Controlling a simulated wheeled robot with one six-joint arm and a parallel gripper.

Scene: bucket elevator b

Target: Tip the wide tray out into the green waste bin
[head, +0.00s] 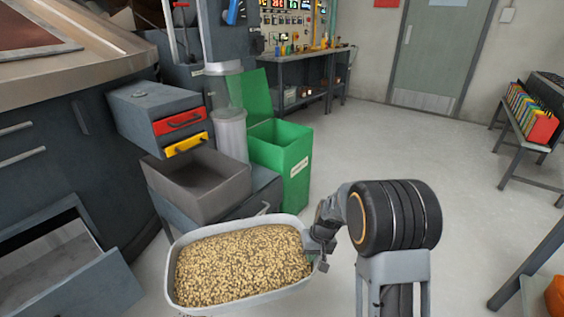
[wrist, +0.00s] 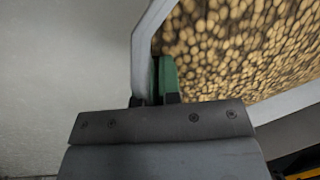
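The wide tray (head: 290,292) is pale grey and full of tan grain or pellets, in the lower middle of the head view. It looks close to level. My gripper (head: 318,252) is at the tray's right edge. In the wrist view my gripper (wrist: 154,82) has its fingers on either side of the tray's rim (wrist: 143,50), with a green pad inside the tray, and looks shut on it. The green waste bin (head: 281,160) stands upright behind the tray, its green lid (head: 256,97) raised at the back. The bin's inside is mostly hidden.
A grey open box drawer (head: 215,200) sits left of the bin, below small red (head: 180,123) and yellow (head: 186,144) drawers. A clear cylinder (head: 231,135) stands beside the bin. An open drawer (head: 70,285) juts out at lower left. Floor right of the bin is clear.

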